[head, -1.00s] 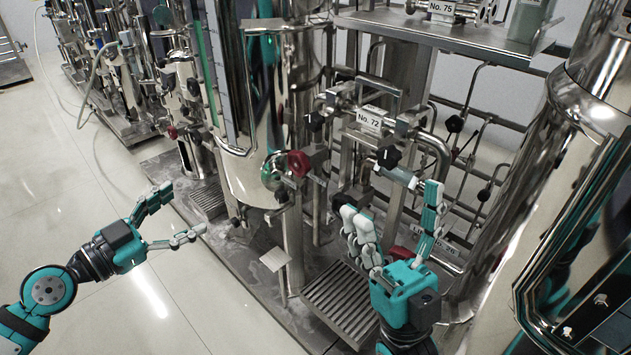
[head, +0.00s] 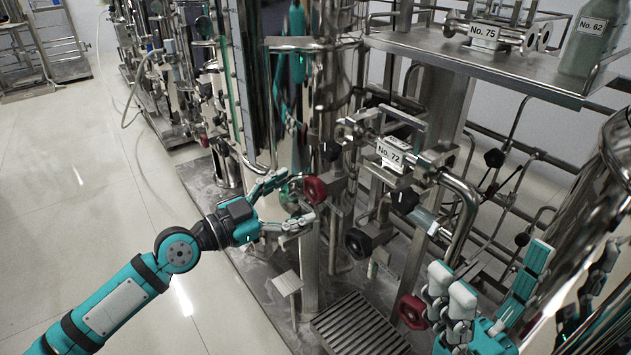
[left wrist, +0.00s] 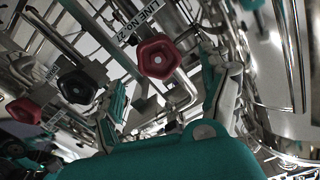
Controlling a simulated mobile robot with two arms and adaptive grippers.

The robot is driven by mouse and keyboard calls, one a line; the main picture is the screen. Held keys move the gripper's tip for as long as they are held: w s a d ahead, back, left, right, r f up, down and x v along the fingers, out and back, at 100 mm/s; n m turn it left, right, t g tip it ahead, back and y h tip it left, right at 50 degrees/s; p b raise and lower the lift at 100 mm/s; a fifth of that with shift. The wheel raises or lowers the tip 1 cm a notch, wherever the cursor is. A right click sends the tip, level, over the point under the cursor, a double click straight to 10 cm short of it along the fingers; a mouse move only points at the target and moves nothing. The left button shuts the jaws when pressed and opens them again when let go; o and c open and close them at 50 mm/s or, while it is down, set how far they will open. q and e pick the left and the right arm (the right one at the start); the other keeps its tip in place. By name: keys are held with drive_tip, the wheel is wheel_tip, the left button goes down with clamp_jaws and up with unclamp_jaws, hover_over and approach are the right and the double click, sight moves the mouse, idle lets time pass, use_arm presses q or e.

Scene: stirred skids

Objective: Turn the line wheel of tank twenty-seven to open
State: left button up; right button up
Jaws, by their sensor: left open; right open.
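A dark red hand wheel (head: 315,189) sits on the skid's pipework left of centre in the head view. In the left wrist view a red wheel (left wrist: 157,58) shows close ahead, beside a label (left wrist: 128,20) reading LINE No. 27. My left gripper (head: 297,197) is open, its fingers reaching toward the wheel's left side. In the left wrist view its fingers stand to either side below the red wheel, with nothing held. Contact cannot be told. My right gripper (head: 495,277) is open and empty at the lower right, in front of the pipework.
Black knobs (head: 403,200) and a second red wheel (head: 412,311) sit close by on the pipes. Plates read No. 72 (head: 390,153) and No. 75 (head: 484,31). A metal shelf (head: 470,66) juts out above. A floor grate (head: 355,327) lies below; the tiled floor (head: 90,180) at left is clear.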

sight(311, 190)
use_arm(q)
drive_tip(key=x, duration=0.6)
drive_tip(key=shift+c, duration=0.4)
drive_tip(key=c, duration=1.1)
